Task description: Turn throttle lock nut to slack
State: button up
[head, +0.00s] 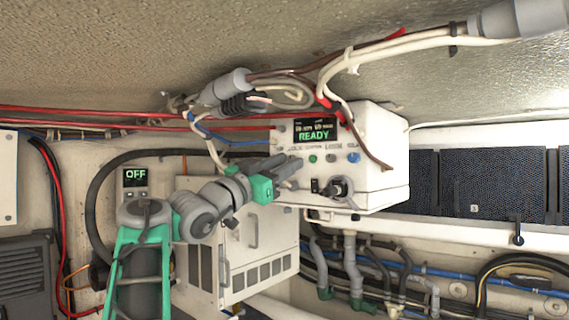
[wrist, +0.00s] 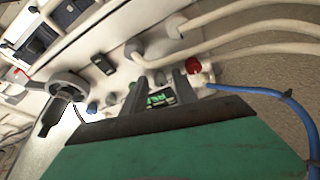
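A white control box (head: 385,150) hangs under the ceiling right of the middle in the head view. Its front carries a lit display (head: 314,130) reading READY, a row of small coloured knobs, and a grey round fitting with a dark lever (head: 336,188) low down. A grey ring with a dark lever also shows in the wrist view (wrist: 68,86). I cannot tell for certain which part is the throttle lock nut. My gripper (head: 294,167) is in front of the box's left side, left of the lever fitting. Its two fingers (wrist: 158,80) are apart with nothing visible between them.
Cables and grey connectors (head: 228,84) hang above and left of the box. A small panel reading OFF (head: 135,178) is on the left wall. A white vented cabinet (head: 265,270) stands below my gripper. Pipes and hoses (head: 352,262) run below the box.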

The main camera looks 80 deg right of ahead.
grip_shut()
jog(key=shift+s+n, duration=0.1)
jog(key=shift+n, duration=0.5)
jog(key=n+t, duration=0.3)
jog(key=n, duration=0.3)
jog(key=n+t+p, duration=0.1)
jog(key=n+t, duration=0.2)
jog(key=n, duration=0.4)
jog(key=s+r+n+t, duration=0.1)
jog(key=n+t, duration=0.2)
jog(key=n, duration=0.4)
jog(key=shift+a+t+p, duration=0.3)
jog(key=shift+t+p, duration=0.1)
jog(key=n+p, duration=0.2)
jog(key=n, duration=0.1)
jog(key=shift+r+t+y, duration=0.1)
jog(key=shift+t+y, duration=0.2)
jog(key=shift+n+y+p, duration=0.3)
jog(key=shift+n+p, duration=0.2)
jog(key=shift+n, duration=0.4)
